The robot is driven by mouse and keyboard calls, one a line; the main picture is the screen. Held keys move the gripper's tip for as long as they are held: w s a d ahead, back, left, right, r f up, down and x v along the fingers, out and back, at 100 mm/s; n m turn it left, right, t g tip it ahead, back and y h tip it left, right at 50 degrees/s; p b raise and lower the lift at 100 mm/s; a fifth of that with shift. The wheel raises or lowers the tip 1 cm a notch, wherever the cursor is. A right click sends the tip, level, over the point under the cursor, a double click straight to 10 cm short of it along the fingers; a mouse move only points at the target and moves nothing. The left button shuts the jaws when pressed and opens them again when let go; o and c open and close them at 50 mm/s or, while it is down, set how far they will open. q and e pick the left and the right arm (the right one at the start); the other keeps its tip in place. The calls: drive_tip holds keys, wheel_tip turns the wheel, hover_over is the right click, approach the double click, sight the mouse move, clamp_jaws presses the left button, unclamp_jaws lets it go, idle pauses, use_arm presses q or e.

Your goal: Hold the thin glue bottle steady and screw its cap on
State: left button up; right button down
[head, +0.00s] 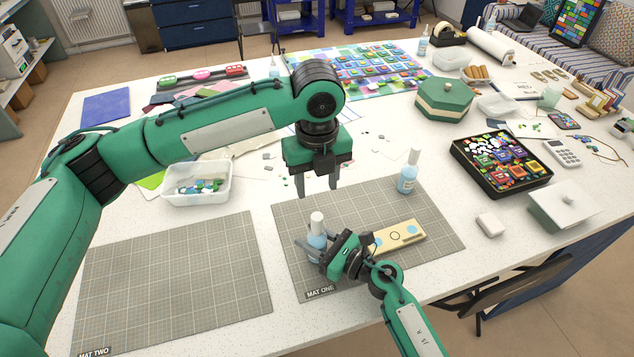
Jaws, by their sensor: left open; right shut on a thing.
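A small bottle with pale blue contents and a white top (317,222) stands upright on mat one (290,212). My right gripper (314,250) is shut on its body from the right, low over the mat. A second blue bottle with a tall white top (408,176) stands upright at the far right of the mat, apart from both grippers. I cannot tell whether either white top is a separate cap, or which bottle is thinner. My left gripper (318,188) is open and empty, fingers pointing down, above the mat's far part.
A wooden block (399,237) with blue round spots and a dark ring lies right of the held bottle. Mat two (170,285) is bare. A clear tub (195,195) stands behind it. A black tray (500,185) and white box (562,205) are at right.

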drive_tip(key=c, duration=0.7)
unclamp_jaws()
drive_tip(key=shift+c, duration=0.2)
use_arm(q)
drive_tip(key=shift+f, duration=0.35)
use_arm(e)
drive_tip(key=shift+s+d+f, duration=0.15)
drive_tip(key=shift+s+d, duration=0.2)
drive_tip(key=shift+d, duration=0.15)
use_arm(q)
drive_tip(key=b, duration=0.5)
hover_over(317, 216)
wheel_tip(317, 216, down, 4)
drive_tip(key=shift+f, duration=0.15)
use_arm(e)
drive_tip(key=v, duration=1.2)
drive_tip(key=shift+w, duration=0.1)
drive_tip(key=shift+s+d, duration=0.25)
drive_tip(key=shift+d, duration=0.1)
use_arm(q)
drive_tip(key=shift+f, duration=0.1)
